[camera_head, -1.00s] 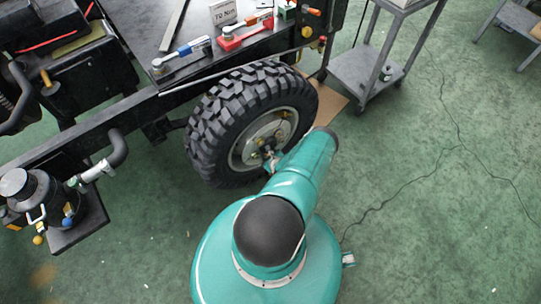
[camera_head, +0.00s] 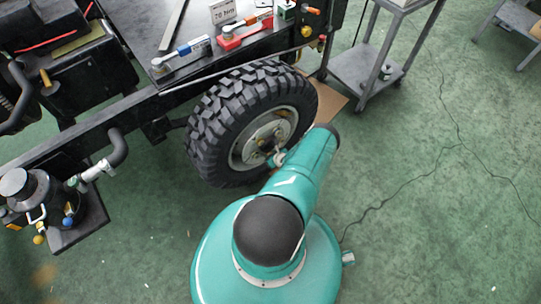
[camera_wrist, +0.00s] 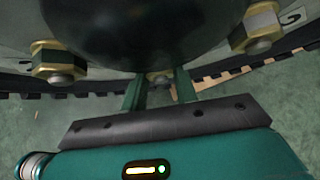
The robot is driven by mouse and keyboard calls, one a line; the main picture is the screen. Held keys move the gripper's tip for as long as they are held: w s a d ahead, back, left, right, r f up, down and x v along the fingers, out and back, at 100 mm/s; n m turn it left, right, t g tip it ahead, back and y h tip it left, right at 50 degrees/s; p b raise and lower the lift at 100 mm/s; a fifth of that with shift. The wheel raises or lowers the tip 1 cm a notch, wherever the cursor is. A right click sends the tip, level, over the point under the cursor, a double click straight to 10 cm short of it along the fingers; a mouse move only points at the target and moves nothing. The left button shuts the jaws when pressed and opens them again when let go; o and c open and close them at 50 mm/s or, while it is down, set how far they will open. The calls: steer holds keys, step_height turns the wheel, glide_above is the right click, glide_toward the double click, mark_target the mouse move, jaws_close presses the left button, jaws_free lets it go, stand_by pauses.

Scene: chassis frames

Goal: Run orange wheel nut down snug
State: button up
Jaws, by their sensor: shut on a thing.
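The wheel (camera_head: 215,125) stands on the truck's side, with a pale rim (camera_head: 246,148) and brass-coloured nuts. In the wrist view a nut on a stud sits at left (camera_wrist: 58,62) and another at right (camera_wrist: 258,28). My gripper (camera_wrist: 160,80) is at the lower edge of the dark hub (camera_wrist: 140,25), its two green fingers on either side of a brass-orange nut (camera_wrist: 160,76). It is shut on that nut, which is mostly hidden by the fingers and hub. How far the nut sits from the rim cannot be seen. In the head view my gripper (camera_head: 276,158) is against the wheel face.
A torque wrench with a blue grip (camera_head: 185,52) and a red-handled tool (camera_head: 243,34) lie on the dark deck above the wheel. A grey cart (camera_head: 365,72) stands beyond the wheel.

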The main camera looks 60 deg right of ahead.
steer(key=shift+w+d+m+t+y, duration=0.1)
steer(key=shift+d+m+t+y, duration=0.1)
steer(key=shift+m+t+y, duration=0.5)
steer(key=shift+r, duration=0.1)
steer(key=o, duration=1)
steer(key=shift+s+r, duration=0.35)
steer(key=shift+s, duration=0.2)
steer(key=v, duration=1.2)
steer(key=shift+r, duration=0.4)
